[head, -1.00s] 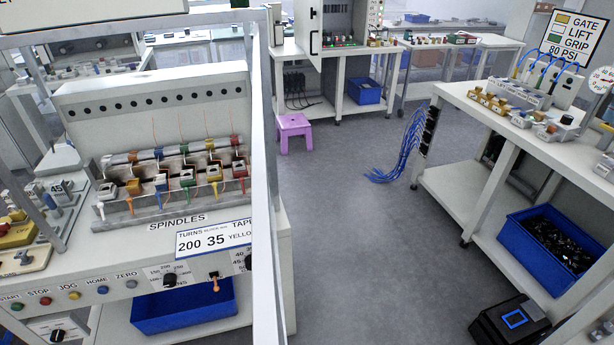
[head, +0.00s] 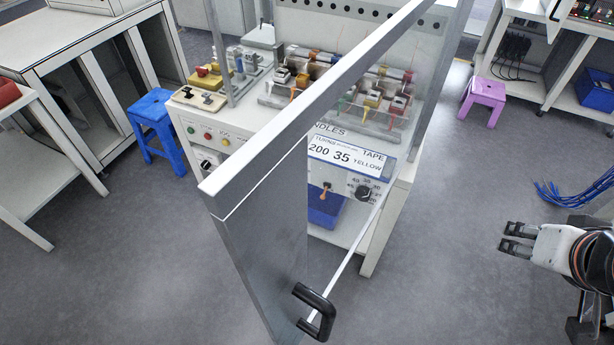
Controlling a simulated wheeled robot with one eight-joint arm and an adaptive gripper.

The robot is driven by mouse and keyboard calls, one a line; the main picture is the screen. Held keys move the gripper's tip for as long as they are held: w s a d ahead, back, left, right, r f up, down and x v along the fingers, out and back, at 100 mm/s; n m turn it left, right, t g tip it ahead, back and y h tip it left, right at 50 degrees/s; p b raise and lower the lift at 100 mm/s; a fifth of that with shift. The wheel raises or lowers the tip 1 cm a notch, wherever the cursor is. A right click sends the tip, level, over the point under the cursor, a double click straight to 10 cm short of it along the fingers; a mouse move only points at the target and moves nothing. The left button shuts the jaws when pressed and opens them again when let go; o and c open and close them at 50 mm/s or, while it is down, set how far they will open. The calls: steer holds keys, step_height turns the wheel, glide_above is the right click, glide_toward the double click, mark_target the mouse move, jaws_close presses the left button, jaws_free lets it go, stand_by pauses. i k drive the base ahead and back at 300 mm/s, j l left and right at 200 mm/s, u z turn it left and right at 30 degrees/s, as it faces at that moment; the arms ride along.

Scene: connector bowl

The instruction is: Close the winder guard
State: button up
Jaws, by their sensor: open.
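The winder guard (head: 262,240) is a clear panel in a pale grey frame. It stands swung open, sticking out from the winder's front towards me. Its black handle (head: 316,311) is at the lower edge of the view, on the guard's free side. The winder (head: 225,150) stands behind it, with a row of coloured spindles (head: 365,98) partly seen through the panel. My gripper (head: 505,238) is at the right, open and empty, its fingers pointing left. It is well apart from the handle, over the floor.
A blue stool (head: 152,118) stands left of the winder, and a purple stool (head: 488,92) to its right. Benches (head: 85,50) line the left side. Blue cables (head: 575,192) hang at the right. The floor between guard and gripper is clear.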

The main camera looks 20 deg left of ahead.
mark_target(256, 201)
steer(key=u, duration=1.05)
